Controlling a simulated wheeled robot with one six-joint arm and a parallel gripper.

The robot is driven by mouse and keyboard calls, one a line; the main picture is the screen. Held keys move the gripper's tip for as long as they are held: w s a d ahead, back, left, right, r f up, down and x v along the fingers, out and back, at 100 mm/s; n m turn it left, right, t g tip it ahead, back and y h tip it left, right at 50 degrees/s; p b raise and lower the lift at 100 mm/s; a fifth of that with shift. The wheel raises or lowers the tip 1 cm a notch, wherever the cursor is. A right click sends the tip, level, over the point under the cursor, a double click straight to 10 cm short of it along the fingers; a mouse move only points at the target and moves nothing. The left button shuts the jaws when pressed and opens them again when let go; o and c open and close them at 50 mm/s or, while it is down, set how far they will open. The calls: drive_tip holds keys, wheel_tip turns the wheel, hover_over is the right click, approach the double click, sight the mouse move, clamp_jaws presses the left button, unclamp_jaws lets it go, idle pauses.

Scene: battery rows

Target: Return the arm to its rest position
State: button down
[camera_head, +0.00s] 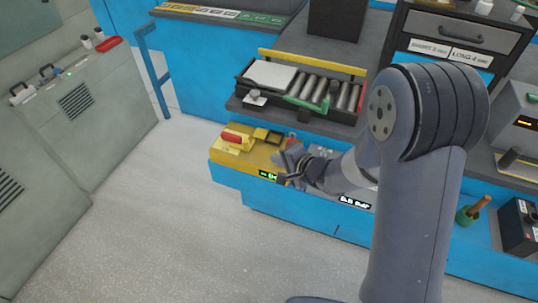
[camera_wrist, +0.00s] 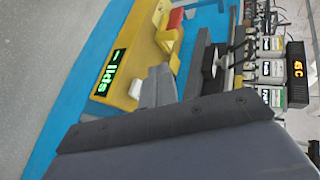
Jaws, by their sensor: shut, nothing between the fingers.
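My arm (camera_head: 420,190) rises at the right of the head view and bends down-left from a large round joint. My gripper (camera_head: 284,163) is at its far end, in front of the blue bench and at the right part of the yellow device (camera_head: 224,156). The fingers look shut and empty. Whether they touch the device cannot be told. In the wrist view a grey part of my gripper (camera_wrist: 158,88) stands close to the yellow device (camera_wrist: 133,62) with its green lit display, and my wrist housing fills the bottom.
A black tray of grey cylinders (camera_head: 318,92) sits on the bench (camera_head: 225,22) behind the gripper. A drawer unit (camera_head: 455,40) stands at right. A green cup (camera_head: 466,214) and a black box (camera_head: 518,225) sit low at right. Grey cabinets (camera_head: 75,110) stand left; the floor (camera_head: 160,230) between is clear.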

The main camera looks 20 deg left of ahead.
drive_tip(key=shift+s+d+r, duration=0.3)
drive_tip(key=shift+s+d, duration=0.05)
drive_tip(key=shift+d, duration=0.2)
drive_tip(key=shift+w+a, duration=0.1)
